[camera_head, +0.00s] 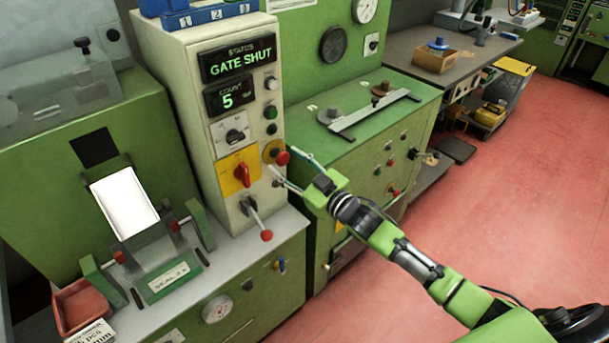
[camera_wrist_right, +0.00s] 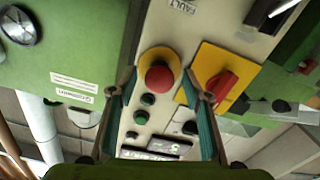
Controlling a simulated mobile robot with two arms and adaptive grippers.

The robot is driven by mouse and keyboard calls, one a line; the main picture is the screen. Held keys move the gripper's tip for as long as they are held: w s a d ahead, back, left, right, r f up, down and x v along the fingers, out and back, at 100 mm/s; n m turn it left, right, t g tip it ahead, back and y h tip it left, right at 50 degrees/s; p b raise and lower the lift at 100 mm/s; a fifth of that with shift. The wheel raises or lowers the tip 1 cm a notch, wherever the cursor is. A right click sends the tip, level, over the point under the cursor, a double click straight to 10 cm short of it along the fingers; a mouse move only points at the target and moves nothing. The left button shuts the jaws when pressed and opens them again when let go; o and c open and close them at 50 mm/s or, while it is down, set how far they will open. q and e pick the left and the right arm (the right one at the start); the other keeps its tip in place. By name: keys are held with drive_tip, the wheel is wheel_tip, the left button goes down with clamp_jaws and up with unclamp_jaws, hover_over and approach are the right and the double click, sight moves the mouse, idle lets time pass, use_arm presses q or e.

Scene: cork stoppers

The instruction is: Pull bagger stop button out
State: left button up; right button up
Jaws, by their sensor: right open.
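The stop button (camera_head: 283,158) is a red mushroom head on a yellow round base, on the right edge of the cream control panel (camera_head: 205,110). In the right wrist view the red button (camera_wrist_right: 159,76) shows face on, centred between the fingers. My right gripper (camera_head: 281,161) is open, with one finger to each side of the button. Whether the fingertips touch it, I cannot tell. My left gripper is in neither view.
Beside the button is a red rotary switch (camera_head: 242,174) on a yellow plate. A red-tipped lever (camera_head: 266,235) sticks out below. Green and black buttons (camera_head: 270,112) sit above. The panel displays read "GATE SHUT" and 5. A green cabinet (camera_head: 375,150) stands to the right.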

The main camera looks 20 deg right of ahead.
drive_tip(key=v, duration=1.1)
drive_tip(key=shift+r, duration=0.1)
drive_tip(key=s+d+f+m+g+h, duration=0.1)
drive_tip(key=s+d+f+g+h, duration=0.15)
drive_tip(key=f, duration=0.95)
drive_tip(key=s+d+f+m+g+h, duration=0.1)
drive_tip(key=s+d+f+m+g, duration=0.2)
drive_tip(key=f, duration=0.8)
drive_tip(key=s+d+f+g+h, duration=0.15)
drive_tip(key=s+f, duration=0.35)
drive_tip(key=f, duration=0.7)
drive_tip(key=s+a+f+g+h, duration=0.15)
drive_tip(key=s+f+g, duration=0.35)
drive_tip(key=s+f, duration=1.3)
drive_tip(key=s+a+f+g, duration=0.2)
drive_tip(key=s+a+f, duration=0.1)
drive_tip(key=s, duration=0.7)
drive_tip(key=s+a+f+g, duration=0.2)
drive_tip(key=s+a+f, duration=0.1)
drive_tip(key=s, duration=0.7)
drive_tip(key=shift+a+m, duration=0.2)
drive_tip(key=shift+m, duration=0.1)
